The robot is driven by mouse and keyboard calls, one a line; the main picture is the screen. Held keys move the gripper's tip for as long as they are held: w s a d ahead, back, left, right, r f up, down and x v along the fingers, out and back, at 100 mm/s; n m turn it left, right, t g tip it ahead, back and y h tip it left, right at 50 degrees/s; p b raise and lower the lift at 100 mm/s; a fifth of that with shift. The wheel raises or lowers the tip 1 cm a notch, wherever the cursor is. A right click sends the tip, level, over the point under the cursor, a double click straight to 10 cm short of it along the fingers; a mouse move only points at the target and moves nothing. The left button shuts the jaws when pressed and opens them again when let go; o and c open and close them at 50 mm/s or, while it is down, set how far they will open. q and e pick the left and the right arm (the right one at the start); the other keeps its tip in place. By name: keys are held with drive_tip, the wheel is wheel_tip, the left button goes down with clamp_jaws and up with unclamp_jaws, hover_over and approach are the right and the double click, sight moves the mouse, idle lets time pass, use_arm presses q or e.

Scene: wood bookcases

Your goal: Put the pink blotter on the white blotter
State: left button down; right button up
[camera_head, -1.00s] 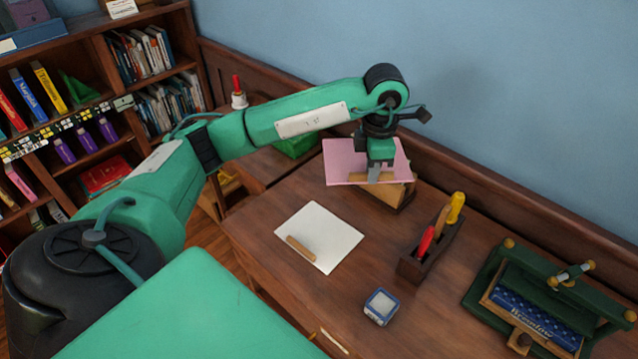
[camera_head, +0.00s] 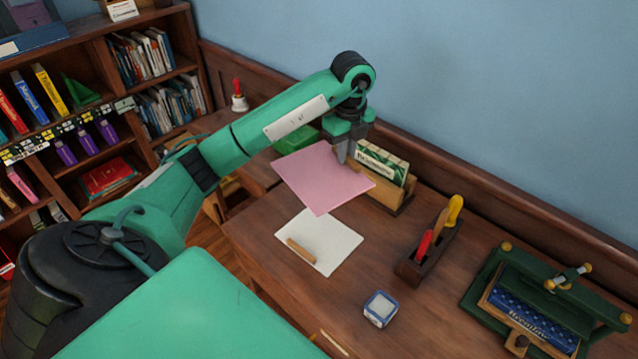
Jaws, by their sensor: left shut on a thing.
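The pink blotter (camera_head: 318,180) is a thin pink sheet, held in the air above the desk. My left gripper (camera_head: 344,158) is shut on its back right edge. The white blotter (camera_head: 337,245) lies flat on the desk, in front of and below the pink one, which covers part of its far corner in this view. A small tan wooden bar (camera_head: 301,250) lies on the left part of the white blotter. My right gripper is out of view.
A wooden holder with a green and white card (camera_head: 382,163) stands behind the pink blotter. A tool caddy (camera_head: 430,255), a small blue and white box (camera_head: 380,308) and a green press (camera_head: 545,305) stand to the right. A bookcase (camera_head: 100,110) is at left.

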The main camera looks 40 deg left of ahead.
use_arm(q)
drive_tip(key=shift+a+n, duration=0.4)
drive_tip(key=shift+n, duration=0.5)
drive_tip(key=shift+f, duration=0.25)
drive_tip(key=p, duration=0.4)
hover_over(338, 221)
drive_tip(key=f, duration=1.9)
drive_tip(key=shift+w+a+f, duration=0.1)
drive_tip(key=shift+w+f, duration=0.15)
drive_tip(key=shift+f, duration=0.1)
drive_tip(key=shift+f+n, duration=0.25)
drive_tip(key=shift+n, duration=0.05)
drive_tip(key=c, duration=1.5)
unclamp_jaws()
drive_tip(key=shift+o, duration=0.2)
drive_tip(key=shift+r, duration=0.15)
